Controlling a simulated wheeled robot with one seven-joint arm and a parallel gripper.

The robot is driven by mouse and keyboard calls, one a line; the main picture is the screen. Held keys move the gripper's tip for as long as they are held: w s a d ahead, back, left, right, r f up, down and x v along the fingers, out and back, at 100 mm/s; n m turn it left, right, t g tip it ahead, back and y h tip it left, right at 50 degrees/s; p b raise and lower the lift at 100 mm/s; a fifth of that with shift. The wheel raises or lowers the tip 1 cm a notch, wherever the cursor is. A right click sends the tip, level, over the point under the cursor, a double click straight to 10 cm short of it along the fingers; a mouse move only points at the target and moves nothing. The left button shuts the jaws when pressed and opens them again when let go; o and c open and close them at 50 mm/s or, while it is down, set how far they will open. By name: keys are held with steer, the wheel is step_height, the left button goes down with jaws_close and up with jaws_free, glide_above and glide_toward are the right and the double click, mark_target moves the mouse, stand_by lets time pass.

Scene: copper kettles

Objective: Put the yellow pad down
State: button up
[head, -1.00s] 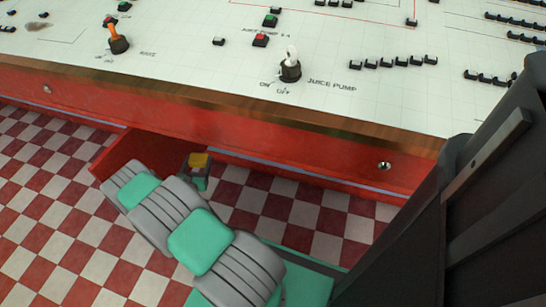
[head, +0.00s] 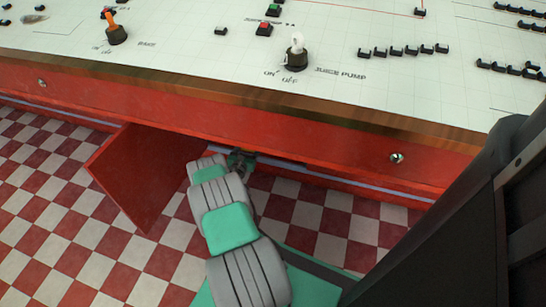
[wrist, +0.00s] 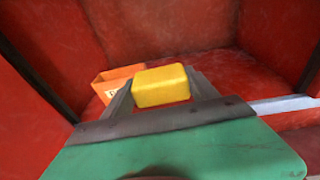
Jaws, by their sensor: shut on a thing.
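The yellow pad (wrist: 160,86) is held between the two fingers of my gripper (wrist: 162,90) in the wrist view. My gripper is shut on it, in front of the inside of a red compartment. In the head view my gripper end (head: 240,160) reaches under the counter's front edge beside the open red door. The pad is hidden there. I cannot tell the gap between the pad and the compartment floor.
An orange box (wrist: 113,85) stands just left of the pad inside the red compartment (wrist: 165,30). The open red door (head: 145,175) hangs left of my arm. The white counter top (head: 200,70) with switches lies above.

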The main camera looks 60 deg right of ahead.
steer(key=s+d+r+g+b, duration=0.1)
steer(key=s+d+r, duration=0.1)
steer(key=s+d, duration=0.5)
steer(key=shift+s+d+r+m, duration=0.15)
steer(key=shift+s+m, duration=0.1)
steer(key=shift+m, duration=0.15)
step_height(320, 180, down, 10)
steer(key=b, duration=0.5)
steer(key=shift+r, duration=0.15)
steer(key=o, duration=1.3)
steer(key=shift+f, duration=0.2)
